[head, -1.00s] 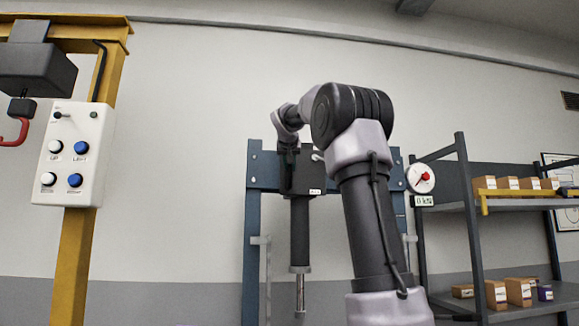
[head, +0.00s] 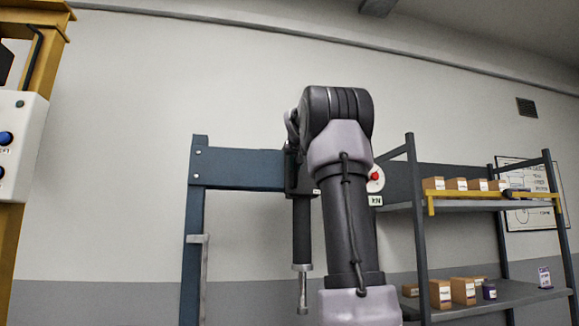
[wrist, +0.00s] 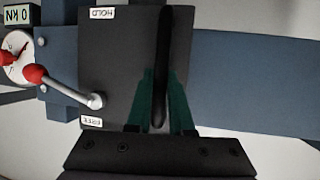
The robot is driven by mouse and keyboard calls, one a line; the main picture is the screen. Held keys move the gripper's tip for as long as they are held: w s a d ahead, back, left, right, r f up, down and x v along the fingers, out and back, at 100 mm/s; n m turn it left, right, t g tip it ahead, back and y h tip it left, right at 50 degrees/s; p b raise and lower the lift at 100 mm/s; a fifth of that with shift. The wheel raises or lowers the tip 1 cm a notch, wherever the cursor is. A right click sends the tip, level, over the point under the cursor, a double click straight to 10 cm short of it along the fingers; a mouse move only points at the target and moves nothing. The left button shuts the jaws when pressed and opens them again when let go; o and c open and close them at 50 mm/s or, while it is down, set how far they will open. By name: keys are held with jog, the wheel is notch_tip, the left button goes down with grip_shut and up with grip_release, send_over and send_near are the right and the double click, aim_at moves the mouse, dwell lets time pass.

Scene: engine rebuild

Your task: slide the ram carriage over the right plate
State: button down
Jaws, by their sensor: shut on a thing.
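The ram carriage (head: 291,178) is a dark block on the blue crossbeam (head: 240,170) of a press frame. Its ram (head: 302,232) hangs below as a black cylinder with a bright rod. In the wrist view the carriage face (wrist: 108,55) fills the middle, with a black upright handle (wrist: 163,50). My gripper (wrist: 163,110) is shut on this handle, its green fingers on either side of it. A lever with a red knob (wrist: 35,74) sits on the carriage, near HOLD and FREE labels. In the head view my arm hides the gripper and the carriage's right part. No plate is in view.
The crossbeam is bare left of the carriage, up to the blue left post (head: 192,240). A dial gauge (head: 375,180) is on the right, close beside my arm. A shelf rack (head: 480,206) with small boxes stands further right. A yellow column with a button box (head: 18,145) is at far left.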

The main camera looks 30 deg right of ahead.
jog(key=shift+s+d, duration=0.1)
jog(key=shift+d, duration=0.15)
jog(key=c, duration=0.8)
grip_release()
jog(key=shift+d, duration=0.25)
jog(key=shift+a, duration=0.15)
jog(key=shift+s+a, duration=0.15)
jog(key=v, duration=1)
jog(key=shift+s, duration=0.2)
jog(key=shift+a, duration=0.1)
